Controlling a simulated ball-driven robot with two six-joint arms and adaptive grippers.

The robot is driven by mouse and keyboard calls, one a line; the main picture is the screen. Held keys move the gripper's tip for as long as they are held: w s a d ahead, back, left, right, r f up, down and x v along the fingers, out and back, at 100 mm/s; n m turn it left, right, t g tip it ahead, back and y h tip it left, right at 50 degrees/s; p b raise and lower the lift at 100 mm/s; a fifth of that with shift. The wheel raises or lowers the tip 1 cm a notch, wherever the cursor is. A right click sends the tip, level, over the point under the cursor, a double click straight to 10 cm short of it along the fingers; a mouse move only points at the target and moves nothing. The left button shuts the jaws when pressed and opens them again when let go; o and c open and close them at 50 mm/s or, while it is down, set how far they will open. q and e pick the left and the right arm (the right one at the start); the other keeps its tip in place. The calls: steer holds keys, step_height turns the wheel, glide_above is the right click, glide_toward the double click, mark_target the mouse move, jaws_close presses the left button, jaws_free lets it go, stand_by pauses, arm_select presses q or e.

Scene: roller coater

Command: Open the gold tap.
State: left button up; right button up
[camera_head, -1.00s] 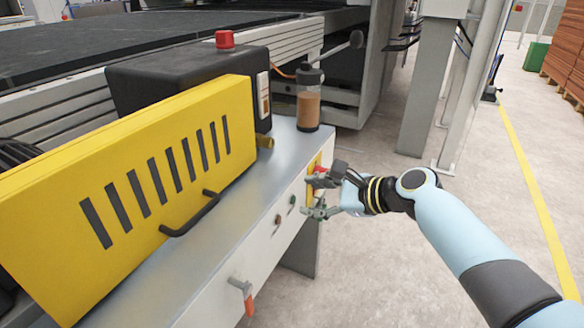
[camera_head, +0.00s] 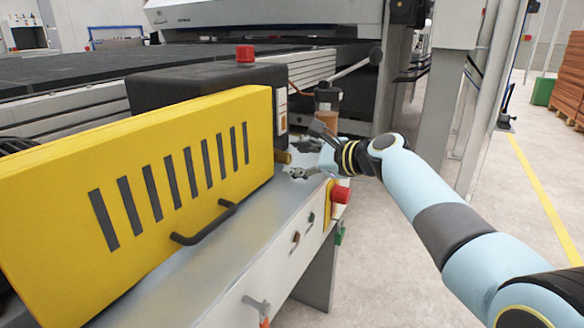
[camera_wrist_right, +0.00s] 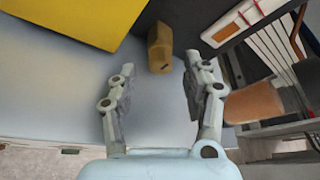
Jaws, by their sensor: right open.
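The gold tap (camera_head: 283,157) sticks out beside the right end of the yellow cover, low over the grey bench top. In the right wrist view the tap (camera_wrist_right: 160,48) is a short gold-brown block, just beyond and roughly centred between the fingertips. My right gripper (camera_head: 306,152) is open and empty, with its fingers spread, just right of the tap and apart from it. The wrist view shows both fingers of the right gripper (camera_wrist_right: 160,75) clearly. My left gripper is not in view.
The yellow cover (camera_head: 110,190) with a black handle (camera_head: 204,224) fills the left. A red button (camera_head: 340,194) is on the front panel.

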steer(key=shift+b+x, duration=0.3)
steer(key=shift+x, duration=0.8)
jaws_close()
